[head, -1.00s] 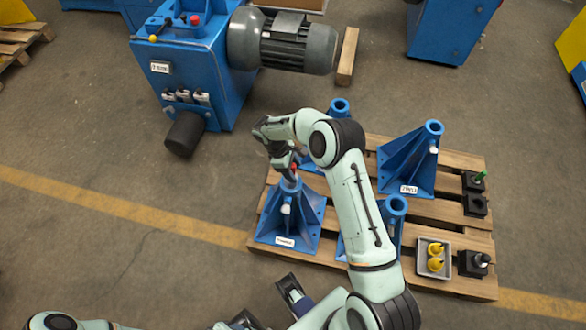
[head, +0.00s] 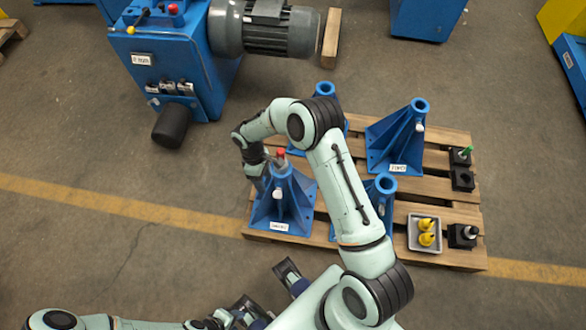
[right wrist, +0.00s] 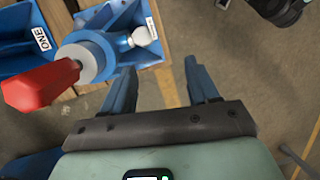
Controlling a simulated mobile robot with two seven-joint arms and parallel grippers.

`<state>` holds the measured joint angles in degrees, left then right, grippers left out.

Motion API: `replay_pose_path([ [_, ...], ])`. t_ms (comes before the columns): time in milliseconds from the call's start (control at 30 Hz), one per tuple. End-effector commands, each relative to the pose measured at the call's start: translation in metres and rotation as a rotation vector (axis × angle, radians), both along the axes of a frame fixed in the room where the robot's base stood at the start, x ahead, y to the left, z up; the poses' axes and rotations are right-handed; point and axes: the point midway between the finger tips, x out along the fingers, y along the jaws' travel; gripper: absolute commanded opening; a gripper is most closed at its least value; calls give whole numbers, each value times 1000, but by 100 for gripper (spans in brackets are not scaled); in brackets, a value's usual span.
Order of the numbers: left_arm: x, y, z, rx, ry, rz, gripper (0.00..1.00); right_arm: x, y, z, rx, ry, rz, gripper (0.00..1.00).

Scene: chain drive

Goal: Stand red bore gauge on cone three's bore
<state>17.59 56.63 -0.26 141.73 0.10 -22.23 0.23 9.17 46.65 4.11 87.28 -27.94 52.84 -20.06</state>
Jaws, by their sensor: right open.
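The red bore gauge (head: 281,154) stands upright in the top of the front-left blue cone (head: 277,212). In the right wrist view its red handle (right wrist: 40,88) and grey collar (right wrist: 84,62) show, with the collar over the mouth of the blue bore. This cone's label is too small to read. My right gripper (head: 260,184) is open and empty, just left of the cone's upper part. In the right wrist view its fingers (right wrist: 161,70) are spread, apart from the gauge.
Other blue cones stand on the wooden pallet (head: 440,188), one at back right (head: 397,140). A grey tray (head: 411,232) with yellow pieces and black blocks (head: 463,180) sits at right. A blue motor unit (head: 180,60) stands at back left. Floor left of the pallet is clear.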

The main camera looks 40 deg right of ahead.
Motion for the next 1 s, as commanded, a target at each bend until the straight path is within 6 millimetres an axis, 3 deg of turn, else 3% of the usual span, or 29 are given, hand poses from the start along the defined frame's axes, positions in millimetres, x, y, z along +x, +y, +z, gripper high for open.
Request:
replay_pose_path([
  [33, 0, 0, 0, 0, 0, 0, 43, -31, 20, -30, 58, 16, -65, 60],
  [100, 0, 0, 0, 0, 0, 0, 43, -69, 46, -60, 126, 15, -186, 60],
  [200, 0, 0, 0, 0, 0, 0, 43, -126, 76, -89, 185, 23, -387, 60],
  [400, 0, 0, 0, 0, 0, 0, 43, -222, 102, -105, 164, 33, -756, 60],
  [500, 0, 0, 0, 0, 0, 0, 43, -251, 104, -102, 128, 31, -869, 60],
  [667, 0, 0, 0, 0, 0, 0, 43, -269, 102, -98, 97, 21, -940, 60],
  [1000, 1, 0, 4, -1, -2, 0, 43, -268, 102, -95, 97, 16, -941, 60],
])
